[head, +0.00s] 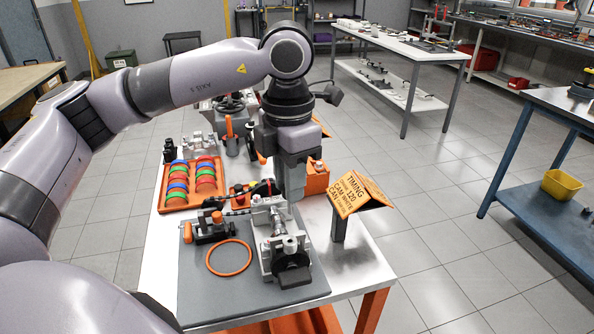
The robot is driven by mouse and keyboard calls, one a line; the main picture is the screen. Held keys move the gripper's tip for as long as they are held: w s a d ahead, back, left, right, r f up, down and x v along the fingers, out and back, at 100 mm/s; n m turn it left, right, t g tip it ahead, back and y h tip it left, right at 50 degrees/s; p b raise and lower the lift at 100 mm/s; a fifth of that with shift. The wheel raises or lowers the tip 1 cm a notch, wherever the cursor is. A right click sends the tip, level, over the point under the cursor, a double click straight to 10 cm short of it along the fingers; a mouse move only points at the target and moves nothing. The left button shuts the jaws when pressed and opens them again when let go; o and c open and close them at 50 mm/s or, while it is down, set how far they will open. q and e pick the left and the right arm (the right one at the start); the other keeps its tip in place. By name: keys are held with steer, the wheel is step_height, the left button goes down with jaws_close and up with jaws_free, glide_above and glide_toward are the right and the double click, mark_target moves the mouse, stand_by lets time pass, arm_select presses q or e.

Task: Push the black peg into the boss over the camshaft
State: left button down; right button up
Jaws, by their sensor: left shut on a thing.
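My left gripper (292,192) reaches down from above, its fingers pointing at the top of the grey metal engine part (268,222) on the mat. It is shut; what it grips is hidden at its tips, and I make out no black peg apart from it. The camshaft (285,245) seems to lie along the engine part, with a black block (292,272) at its near end. The boss is too small or covered to tell, so I cannot say whether a peg touches it. My right gripper is not in view.
The grey mat (205,295) also carries an orange ring (229,273) and a dark fixture (208,231) with orange handles. An orange timing sign (360,193) stands close on the right. An orange tray (163,196) of coloured rings lies behind left. The mat's front left is clear.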

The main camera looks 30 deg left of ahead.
arm_select(q)
steer(key=shift+s+f, duration=0.2)
steer(key=shift+f, duration=0.3)
steer(key=shift+f+b, duration=1.4)
steer(key=shift+f, duration=1)
steer(key=shift+f+b, duration=2.1)
steer(key=shift+f, duration=0.05)
steer(key=c, duration=1.2)
jaws_free()
steer(key=shift+r, duration=0.25)
steer(key=shift+r+p, duration=0.85)
steer(key=shift+r, duration=0.4)
